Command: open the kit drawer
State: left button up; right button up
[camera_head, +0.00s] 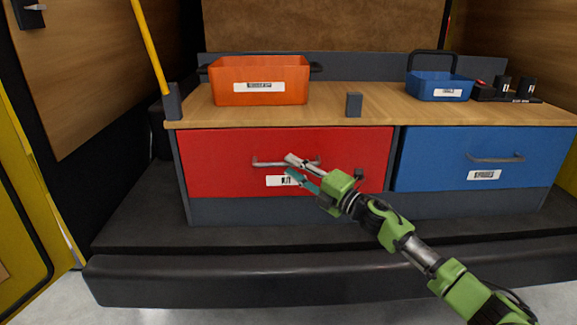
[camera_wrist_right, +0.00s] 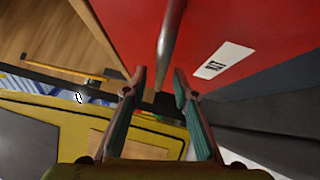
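The red drawer (camera_head: 220,150) fills the left half of the bench front and looks shut. Its grey bar handle (camera_head: 268,163) runs across the upper middle, with a white label (camera_head: 277,181) below, partly covered by my gripper; the visible letters look like the end of "KIT". My right gripper (camera_head: 290,166) is at the handle with its fingers parted. In the right wrist view the handle (camera_wrist_right: 170,45) reaches down to the gap between the open fingertips (camera_wrist_right: 160,76); I cannot tell whether they touch it. My left gripper is not in view.
A blue drawer (camera_head: 430,155) with its own handle is to the right. On the wooden bench top (camera_head: 330,117) stand an orange bin (camera_head: 230,85), a small grey block (camera_head: 354,105) and a blue basket (camera_head: 440,87). A dark ledge (camera_head: 180,275) runs below. A yellow pole (camera_head: 150,45) rises at left.

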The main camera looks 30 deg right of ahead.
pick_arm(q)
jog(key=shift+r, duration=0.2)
pick_arm(e)
jog(key=shift+x, duration=1.2)
grip_shut()
